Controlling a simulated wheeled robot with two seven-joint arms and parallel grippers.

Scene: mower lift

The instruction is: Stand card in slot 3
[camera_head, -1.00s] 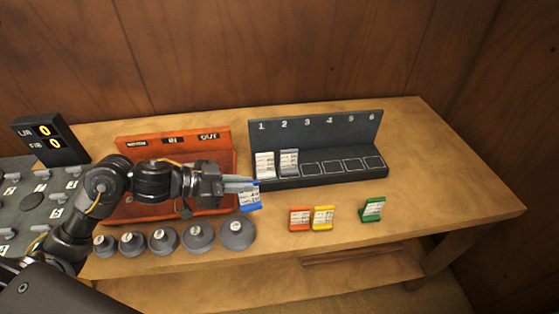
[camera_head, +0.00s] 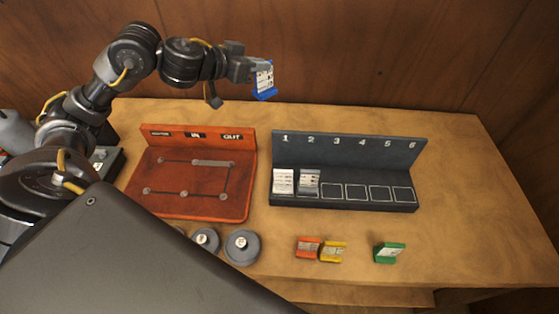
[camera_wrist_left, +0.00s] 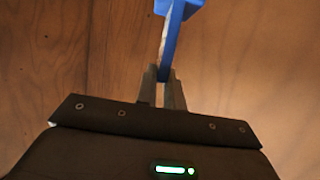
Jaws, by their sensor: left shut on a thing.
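My left gripper (camera_head: 254,70) is shut on a blue card (camera_head: 265,80) and holds it high, above the back edge of the table. In the left wrist view the blue card (camera_wrist_left: 172,38) is edge-on between the fingertips (camera_wrist_left: 163,78). The dark slot rack (camera_head: 345,152) is numbered 1 to 6. A white card (camera_head: 283,181) stands in slot 1 and a grey card (camera_head: 308,183) in slot 2. Slot 3 (camera_head: 332,192) is empty, as are slots 4 to 6. The held card is up and left of slot 3. My right gripper is not in view.
An orange-red card (camera_head: 308,247), a yellow card (camera_head: 334,251) and a green card (camera_head: 389,252) stand in front of the rack. A red board (camera_head: 190,175) is left of the rack. Grey round weights (camera_head: 242,247) stand before it. The table's right side is clear.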

